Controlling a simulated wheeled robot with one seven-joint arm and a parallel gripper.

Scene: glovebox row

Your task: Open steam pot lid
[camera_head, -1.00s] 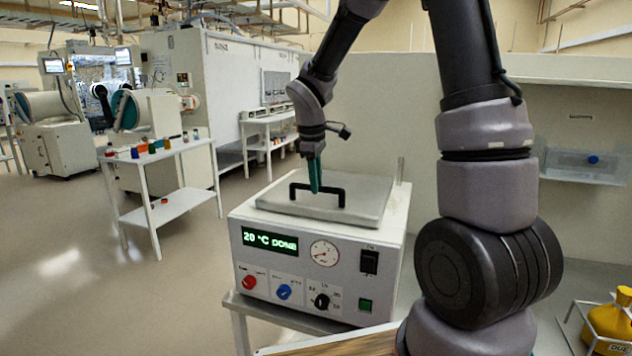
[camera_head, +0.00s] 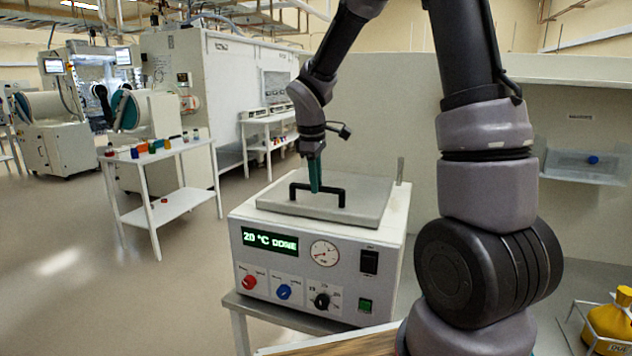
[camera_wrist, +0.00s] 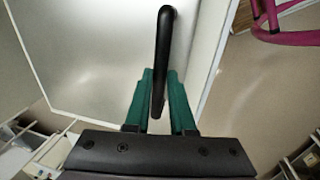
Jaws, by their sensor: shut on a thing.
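The steam pot (camera_head: 318,262) is a white box with a green display reading "20 °C DONE", a gauge, knobs and switches on its front. Its flat grey lid (camera_head: 365,195) lies closed on top. A black bar handle (camera_head: 330,190) stands on the lid. My gripper (camera_head: 315,185) points down at the handle, its green fingers at the bar's middle. In the wrist view the fingers of my gripper (camera_wrist: 160,95) are on both sides of the black handle (camera_wrist: 163,50), shut on it. The lid (camera_wrist: 100,50) fills much of that view.
A white shelf table (camera_head: 160,155) with small coloured bottles stands at the left. A thin post (camera_head: 400,170) rises at the pot's back right corner. A yellow container (camera_head: 610,320) sits in a rack at the lower right. Open floor (camera_head: 60,270) lies at the left.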

